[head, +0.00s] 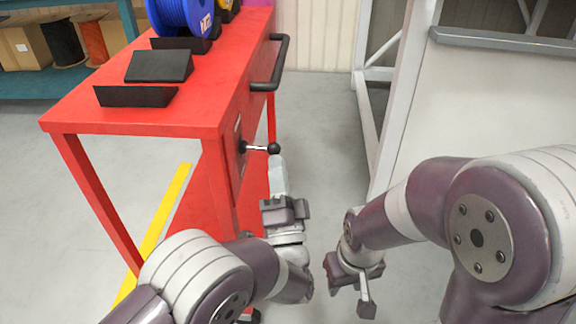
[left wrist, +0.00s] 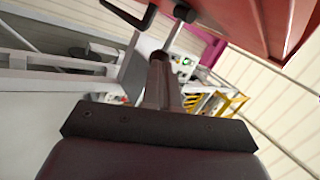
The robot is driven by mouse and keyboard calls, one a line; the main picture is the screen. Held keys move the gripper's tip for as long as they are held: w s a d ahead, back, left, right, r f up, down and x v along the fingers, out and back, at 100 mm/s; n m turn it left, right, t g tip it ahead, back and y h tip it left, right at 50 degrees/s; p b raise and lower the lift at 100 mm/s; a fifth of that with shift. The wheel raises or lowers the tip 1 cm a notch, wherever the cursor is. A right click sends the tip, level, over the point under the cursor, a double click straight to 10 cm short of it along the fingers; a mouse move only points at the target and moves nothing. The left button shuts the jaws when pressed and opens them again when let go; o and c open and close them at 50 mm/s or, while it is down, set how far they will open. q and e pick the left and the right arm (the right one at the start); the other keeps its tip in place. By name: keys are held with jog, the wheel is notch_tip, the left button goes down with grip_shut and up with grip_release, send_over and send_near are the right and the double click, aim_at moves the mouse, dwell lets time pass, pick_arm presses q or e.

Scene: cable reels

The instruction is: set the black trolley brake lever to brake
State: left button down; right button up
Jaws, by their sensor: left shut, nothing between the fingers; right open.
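The brake lever is a short silver rod with a black ball knob (head: 274,148), on the side of the red trolley (head: 215,105). It sticks out roughly level to the right from its pivot in the head view. In the left wrist view, the knob (left wrist: 185,13) and rod show just beyond the fingers. My left gripper (head: 278,165) is shut and empty, with its fingertips just below the knob; I cannot tell whether they touch it. The left fingers also show in the left wrist view (left wrist: 160,65). My right gripper (head: 350,294) is open and empty, low and to the right.
A black push handle (head: 283,65) juts from the trolley's end above the lever. Black wedges (head: 160,66) and a blue reel (head: 182,14) are on the trolley top. A white frame (head: 400,110) stands to the right, with clear grey floor between.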

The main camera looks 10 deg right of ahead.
pick_arm(q)
jog(key=shift+d+r+n+y+p, duration=0.1)
jog(key=shift+r+n+y+p, duration=0.2)
jog(key=shift+r+n+y, duration=0.4)
jog(key=s+f+n+p, duration=0.1)
jog(key=s+f+p, duration=0.1)
jog(key=s+f, duration=0.2)
jog(key=shift+s+f+p, duration=0.25)
jog(key=shift+s+p, duration=0.05)
jog(key=shift+s, duration=0.95)
pick_arm(e)
notch_tip(320, 180, up, 4)
jog(key=shift+f, duration=0.1)
